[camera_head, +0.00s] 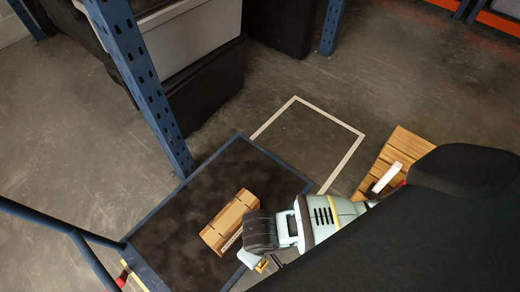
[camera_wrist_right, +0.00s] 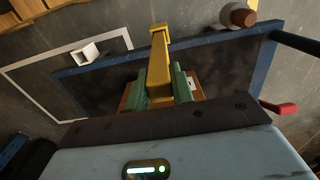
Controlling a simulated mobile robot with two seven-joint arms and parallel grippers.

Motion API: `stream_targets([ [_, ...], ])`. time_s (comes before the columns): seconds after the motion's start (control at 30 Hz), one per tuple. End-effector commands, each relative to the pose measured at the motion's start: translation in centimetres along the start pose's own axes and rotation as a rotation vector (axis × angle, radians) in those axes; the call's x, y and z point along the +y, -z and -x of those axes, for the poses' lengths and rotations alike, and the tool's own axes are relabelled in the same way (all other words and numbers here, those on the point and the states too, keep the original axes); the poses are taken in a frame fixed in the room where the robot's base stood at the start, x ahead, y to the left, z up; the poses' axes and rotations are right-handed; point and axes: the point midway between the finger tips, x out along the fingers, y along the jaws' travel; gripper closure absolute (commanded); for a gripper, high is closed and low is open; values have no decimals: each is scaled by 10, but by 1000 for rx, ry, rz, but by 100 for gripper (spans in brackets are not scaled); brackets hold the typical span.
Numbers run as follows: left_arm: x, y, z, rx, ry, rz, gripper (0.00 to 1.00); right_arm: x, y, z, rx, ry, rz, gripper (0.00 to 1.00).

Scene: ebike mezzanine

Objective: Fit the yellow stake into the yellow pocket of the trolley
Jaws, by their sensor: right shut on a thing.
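The yellow stake (camera_wrist_right: 160,65) stands out from between the green fingers of my right gripper (camera_wrist_right: 160,88), which is shut on it, in the right wrist view. In the head view a small yellow piece (camera_head: 262,265) shows by my right gripper, over the near side of the trolley. The trolley (camera_head: 160,228) has a dark deck with a blue rim. The stake is above the deck, apart from the rim as far as I can tell. A yellow strip (camera_head: 131,274) shows at the trolley's lower left corner; I cannot tell whether it is the yellow pocket. My left gripper is out of view.
A wooden block (camera_head: 230,220) lies on the deck. A blue handle rail (camera_head: 40,222) rises at left. A blue rack post (camera_head: 145,90) stands behind the trolley. A white square outline (camera_head: 330,118) marks clear floor. A wooden piece (camera_head: 402,150) lies at right.

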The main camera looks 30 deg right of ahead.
Motion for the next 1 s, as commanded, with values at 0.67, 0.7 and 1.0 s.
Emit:
stream_targets([
  [0.67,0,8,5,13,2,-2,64,-1,0,12,0,2,-2,55],
  [0.7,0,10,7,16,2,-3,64,0,0,18,3,2,-1,55],
  [1.0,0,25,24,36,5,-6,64,0,2,79,6,-1,2,55],
])
